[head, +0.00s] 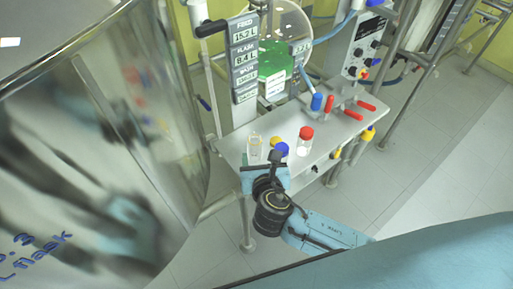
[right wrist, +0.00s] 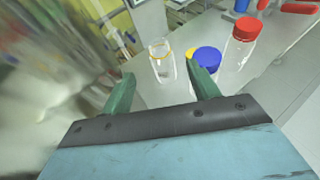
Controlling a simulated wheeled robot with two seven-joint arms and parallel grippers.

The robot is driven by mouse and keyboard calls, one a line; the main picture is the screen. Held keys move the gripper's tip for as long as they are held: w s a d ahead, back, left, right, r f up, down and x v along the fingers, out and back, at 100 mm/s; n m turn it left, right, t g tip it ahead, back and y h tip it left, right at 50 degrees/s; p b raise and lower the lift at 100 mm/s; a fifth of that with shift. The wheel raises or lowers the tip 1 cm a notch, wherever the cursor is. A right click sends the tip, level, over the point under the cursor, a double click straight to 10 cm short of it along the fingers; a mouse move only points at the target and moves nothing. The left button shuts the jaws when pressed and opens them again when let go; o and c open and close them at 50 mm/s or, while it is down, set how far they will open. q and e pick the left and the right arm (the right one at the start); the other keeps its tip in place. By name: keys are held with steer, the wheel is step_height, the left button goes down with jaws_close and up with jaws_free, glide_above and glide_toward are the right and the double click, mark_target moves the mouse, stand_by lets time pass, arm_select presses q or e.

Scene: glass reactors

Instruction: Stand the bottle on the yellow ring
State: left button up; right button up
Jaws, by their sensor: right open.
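A clear, open glass bottle (head: 254,146) stands upright near the front left of the metal shelf. In the right wrist view the bottle (right wrist: 161,66) has a yellowish rim and shows between and beyond the fingertips. My right gripper (head: 261,160) is at the shelf's front edge, close to the bottle. Its green fingers are spread with nothing gripped, as the wrist view of the gripper (right wrist: 159,71) shows. A yellow piece (head: 275,142) lies partly behind a blue cap (head: 281,150); I cannot tell whether it is the yellow ring. My left gripper is out of view.
A red-capped bottle (head: 305,141) stands right of the blue cap. Red-handled valves (head: 345,112) and a panel with displays (head: 244,58) are behind. A large shiny vessel (head: 100,140) fills the left. Some bare shelf (head: 335,135) lies right of the red-capped bottle.

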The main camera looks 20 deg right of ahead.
mark_target(256, 141)
steer(key=b+x, duration=0.1)
steer(key=x, duration=0.9)
steer(key=shift+a+f, duration=0.1)
steer(key=shift+f, duration=0.05)
jaws_close()
